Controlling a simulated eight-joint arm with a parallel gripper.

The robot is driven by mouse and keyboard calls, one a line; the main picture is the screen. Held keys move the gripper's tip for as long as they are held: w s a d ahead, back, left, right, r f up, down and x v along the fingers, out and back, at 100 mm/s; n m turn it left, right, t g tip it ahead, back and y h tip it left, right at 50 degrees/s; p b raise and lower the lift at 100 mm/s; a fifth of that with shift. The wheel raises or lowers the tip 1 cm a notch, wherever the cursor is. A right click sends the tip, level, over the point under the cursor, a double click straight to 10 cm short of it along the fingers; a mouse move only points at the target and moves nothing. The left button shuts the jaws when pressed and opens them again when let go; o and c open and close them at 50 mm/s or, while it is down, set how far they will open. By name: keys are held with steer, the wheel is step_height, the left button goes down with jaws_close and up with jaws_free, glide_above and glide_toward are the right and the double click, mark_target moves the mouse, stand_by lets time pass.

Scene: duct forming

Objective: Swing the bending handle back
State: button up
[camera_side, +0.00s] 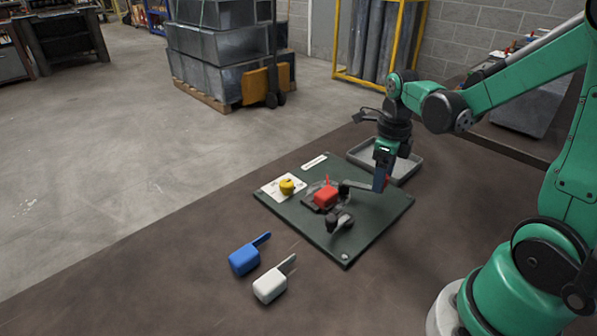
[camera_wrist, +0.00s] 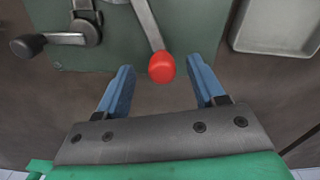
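The bending handle is a grey metal bar (camera_wrist: 148,22) ending in a red knob (camera_wrist: 161,67) in the wrist view. In the side view the bar (camera_side: 358,186) reaches right from the fixture on the green board (camera_side: 375,222). My gripper (camera_wrist: 160,66) is open, pointing down, with its blue fingers on either side of the red knob and visible gaps to it. In the side view my gripper (camera_side: 380,182) is at the bar's right end, and its fingers mostly hide the knob. A red piece (camera_side: 326,196) with an upright tab sits on the fixture.
A shorter lever with a black knob (camera_wrist: 28,45) is near the board's front. A yellow piece (camera_side: 287,187) sits on a white card. A blue piece (camera_side: 244,260) and a white piece (camera_side: 270,286) lie off the board. A grey tray (camera_side: 407,168) stands behind my gripper.

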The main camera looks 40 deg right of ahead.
steer(key=shift+r, duration=2.85)
steer(key=shift+w+a+n, duration=0.1)
steer(key=shift+a+n, duration=0.3)
steer(key=shift+n, duration=0.7)
steer(key=a+n+t, duration=0.3)
steer(key=a+n, duration=0.2)
steer(key=n, duration=1)
steer(key=a+r+n+t, duration=0.1)
steer(key=a+n+t, duration=0.3)
steer(key=n, duration=1.2)
steer(key=shift+w+a+r, duration=0.15)
steer(key=shift+a+r, duration=0.15)
steer(key=shift+a, duration=0.7)
